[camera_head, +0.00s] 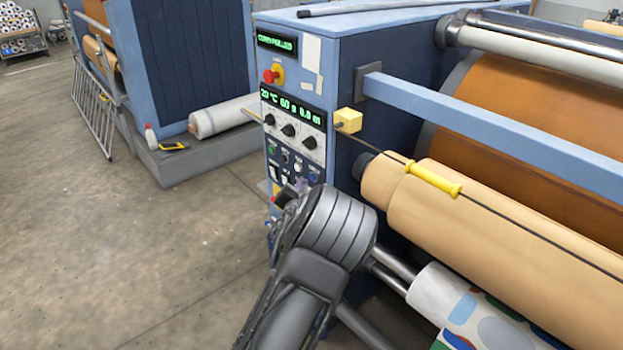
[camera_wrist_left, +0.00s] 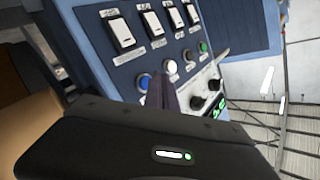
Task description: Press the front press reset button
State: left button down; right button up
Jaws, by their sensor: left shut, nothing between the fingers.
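The control panel (camera_head: 292,140) of the near press carries two lit displays, several knobs, a row of round buttons and rocker switches. In the left wrist view the panel appears turned over, with a blue button (camera_wrist_left: 144,82), a white button (camera_wrist_left: 171,67) and a green button (camera_wrist_left: 203,47). Their labels are too small to read, so I cannot read which is marked reset. My left gripper (camera_wrist_left: 165,82) is shut and empty, its tips in front of the panel by the blue and white buttons. Contact cannot be told. In the head view my left arm hides the lower panel.
A red emergency stop (camera_head: 272,76) sits higher on the panel. The upper display (camera_head: 277,43) appears to read "CORD PULLED". A cord with a yellow handle (camera_head: 434,179) runs across the press front from a yellow box (camera_head: 348,120). The floor (camera_head: 120,240) to the left is clear.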

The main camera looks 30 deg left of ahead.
pick_arm(q)
jog(key=shift+w, duration=0.25)
jog(key=shift+w+d, duration=0.15)
jog(key=shift+w, duration=0.05)
jog(key=shift+w+d+b, duration=0.1)
jog(key=shift+w+b, duration=0.25)
jog(key=shift+b, duration=0.1)
dwell(0.8)
jog(key=shift+s, duration=0.1)
jog(key=shift+s+a, duration=0.2)
jog(key=shift+s, duration=0.45)
jog(key=s, duration=0.1)
jog(key=s+a, duration=0.1)
jog(key=s, duration=0.3)
jog(key=shift+a+p, duration=0.25)
jog(key=shift+p, duration=0.05)
jog(key=shift+w, duration=0.1)
dwell(0.7)
